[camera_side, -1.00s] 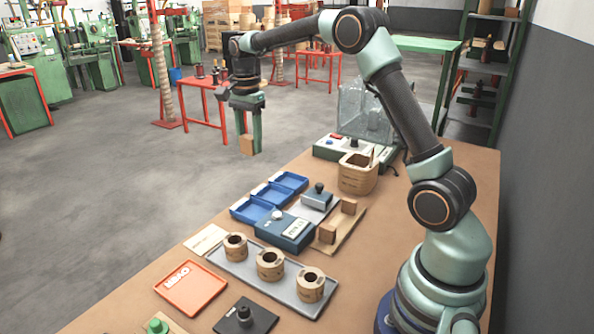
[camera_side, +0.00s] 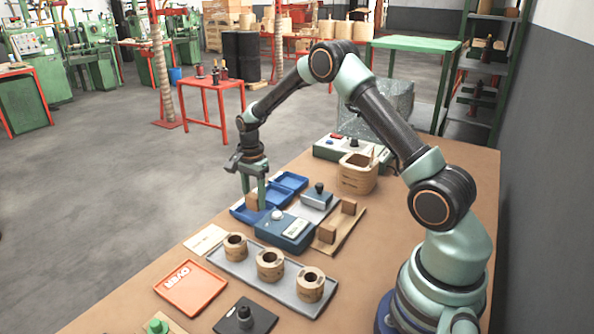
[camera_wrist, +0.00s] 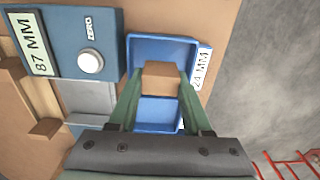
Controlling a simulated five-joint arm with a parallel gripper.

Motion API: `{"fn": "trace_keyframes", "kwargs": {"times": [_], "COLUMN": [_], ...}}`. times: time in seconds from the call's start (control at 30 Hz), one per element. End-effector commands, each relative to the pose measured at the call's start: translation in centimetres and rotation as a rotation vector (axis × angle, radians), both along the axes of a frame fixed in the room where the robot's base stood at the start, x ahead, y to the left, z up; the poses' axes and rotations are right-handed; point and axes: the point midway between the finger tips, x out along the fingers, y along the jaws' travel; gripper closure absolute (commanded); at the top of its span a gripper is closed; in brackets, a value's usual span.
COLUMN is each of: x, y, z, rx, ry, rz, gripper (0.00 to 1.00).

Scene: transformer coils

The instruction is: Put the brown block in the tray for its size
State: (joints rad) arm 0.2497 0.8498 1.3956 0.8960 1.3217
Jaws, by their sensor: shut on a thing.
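My gripper (camera_side: 253,198) is shut on a brown block (camera_wrist: 160,78), gripping it by its sides between two green fingers. In the side view the block (camera_side: 252,202) is at the nearest of the blue trays (camera_side: 238,212), which stand in a row. In the wrist view it appears over a blue tray (camera_wrist: 189,48) whose label (camera_wrist: 202,68) seems to read 24 MM. I cannot tell how high the block is above the tray floor. Another blue tray (camera_wrist: 160,112) shows between my fingers. Two other brown blocks (camera_side: 327,234) (camera_side: 348,207) sit on a wooden board.
A blue gauge (camera_side: 283,232) with a white ZERO knob and an 87 MM display (camera_wrist: 39,43) stands beside the trays. A grey tray (camera_side: 213,252) holds three coils. An orange tray (camera_side: 188,302) lies nearer, and a wooden container (camera_side: 356,180) stands farther back.

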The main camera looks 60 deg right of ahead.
Motion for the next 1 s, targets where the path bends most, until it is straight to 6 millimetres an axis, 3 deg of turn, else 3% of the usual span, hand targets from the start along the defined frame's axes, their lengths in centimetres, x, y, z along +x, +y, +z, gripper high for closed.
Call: {"fn": "trace_keyframes", "kwargs": {"times": [0.13, 0.5, 0.53, 0.57, 0.87, 1.0], "x": [0.0, 0.0, 0.0, 0.0, 0.0, 0.1], "y": [0.0, 0.0, 0.0, 0.0, 0.0, 0.0], "z": [-1.8, -2.1, -2.1, -2.1, -2.0, -1.1], "rx": [0.000, 0.000, 0.000, 0.000, 0.000, -0.001], "ry": [0.001, 0.000, 0.000, 0.000, 0.000, -0.003], "rz": [0.000, 0.000, 0.000, 0.000, 0.000, 0.000], "gripper": [1.00, 1.00, 0.43, 0.38, 0.38, 0.38]}}
